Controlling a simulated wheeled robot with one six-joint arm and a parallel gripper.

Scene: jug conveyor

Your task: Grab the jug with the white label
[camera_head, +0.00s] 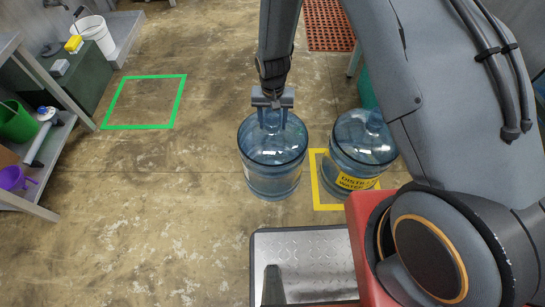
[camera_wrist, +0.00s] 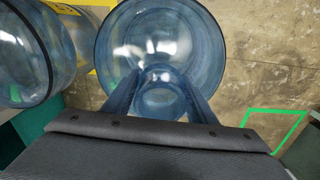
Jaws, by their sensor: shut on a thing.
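A large clear blue jug (camera_head: 272,160) stands upright on the floor in the middle of the head view. A pale label edge shows low on its left side, mostly hidden. My gripper (camera_head: 272,104) is above this jug and shut on its neck. In the wrist view the jug (camera_wrist: 160,45) is seen from above, with its neck (camera_wrist: 160,98) between the two fingers (camera_wrist: 158,100). A second blue jug (camera_head: 362,140) stands just to the right, carrying a yellow label (camera_head: 357,183); it also shows at the left of the wrist view (camera_wrist: 35,50).
A yellow floor square (camera_head: 318,190) lies under and around the second jug. An empty green floor square (camera_head: 143,102) lies at the left, with clear floor between. A metal shelf (camera_head: 62,140) with green and purple containers stands at the left edge. A red mat (camera_head: 328,25) lies behind.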

